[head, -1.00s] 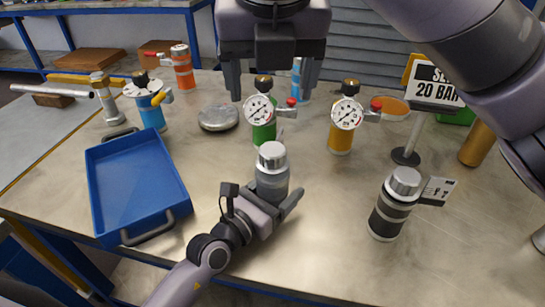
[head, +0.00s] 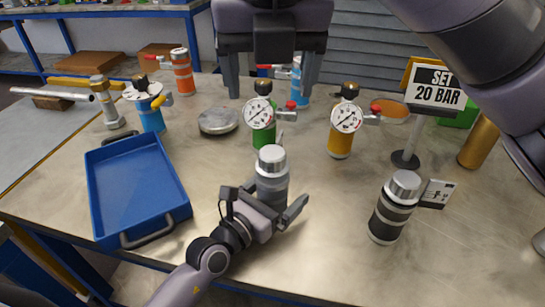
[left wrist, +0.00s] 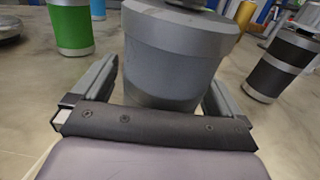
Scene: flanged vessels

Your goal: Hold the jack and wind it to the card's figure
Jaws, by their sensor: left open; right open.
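A grey cylinder (head: 272,178) with a silver cap, probably the jack, stands upright on the bench. My left gripper (head: 268,205) is open around its lower body, one finger on each side. In the left wrist view the grey cylinder (left wrist: 172,60) fills the space between the fingers; contact is unclear. The card (head: 437,87) on a stand reads "SET 20 BAR". My right gripper (head: 271,92) is open and empty, fingers down, above the green bottle (head: 264,135) with a round gauge (head: 260,113).
A yellow bottle (head: 340,143) with a gauge stands to the right. A black banded cylinder (head: 390,215) with a small tag is at front right. A blue tray (head: 135,190) lies at left. A round metal lid (head: 218,121) lies behind. Bare bench separates the grey and black cylinders.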

